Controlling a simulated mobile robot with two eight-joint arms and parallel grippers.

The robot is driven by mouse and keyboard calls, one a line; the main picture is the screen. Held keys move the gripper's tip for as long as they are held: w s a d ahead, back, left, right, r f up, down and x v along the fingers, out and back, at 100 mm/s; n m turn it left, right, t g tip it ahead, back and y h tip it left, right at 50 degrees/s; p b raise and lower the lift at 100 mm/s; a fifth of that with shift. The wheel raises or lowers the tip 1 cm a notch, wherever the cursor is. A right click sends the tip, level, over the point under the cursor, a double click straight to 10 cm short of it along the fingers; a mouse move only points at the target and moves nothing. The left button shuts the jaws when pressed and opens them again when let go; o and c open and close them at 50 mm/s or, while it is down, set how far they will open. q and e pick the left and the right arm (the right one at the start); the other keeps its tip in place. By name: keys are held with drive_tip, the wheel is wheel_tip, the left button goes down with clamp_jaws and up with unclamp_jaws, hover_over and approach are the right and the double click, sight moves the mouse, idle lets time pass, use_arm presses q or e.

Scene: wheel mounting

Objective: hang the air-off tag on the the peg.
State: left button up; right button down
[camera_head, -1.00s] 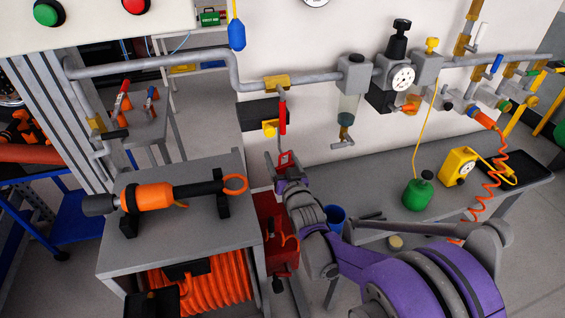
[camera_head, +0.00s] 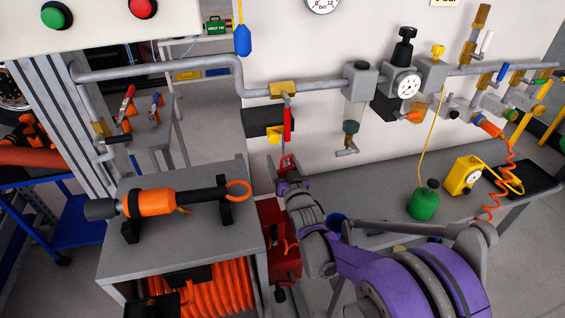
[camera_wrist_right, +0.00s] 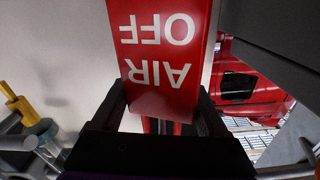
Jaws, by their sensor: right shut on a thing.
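The air-off tag (camera_wrist_right: 160,50) is a red plate with white "AIR OFF" lettering, upside down in the right wrist view. My right gripper (camera_wrist_right: 160,115) is shut on its lower end. In the head view the tag (camera_head: 286,163) is a small narrow red piece at the tip of my right gripper (camera_head: 287,175). It is below the red valve lever (camera_head: 287,123) on the grey pipe. A black plate (camera_head: 266,121) with a yellow part (camera_head: 273,136) is on the wall just left of the lever. I cannot tell which part is the peg. My left gripper is out of view.
A grey bench (camera_head: 185,238) with an orange and black tool (camera_head: 155,200) stands left of my right arm. A red box (camera_head: 278,240) is below the gripper. A grey table (camera_head: 390,185) with a green weight-like object (camera_head: 425,200) is to the right.

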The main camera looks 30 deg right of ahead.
unclamp_jaws()
drive_tip(key=shift+s, duration=0.1)
drive_tip(key=v, duration=1)
drive_tip(key=shift+s+a, duration=0.15)
drive_tip(key=shift+s, duration=0.15)
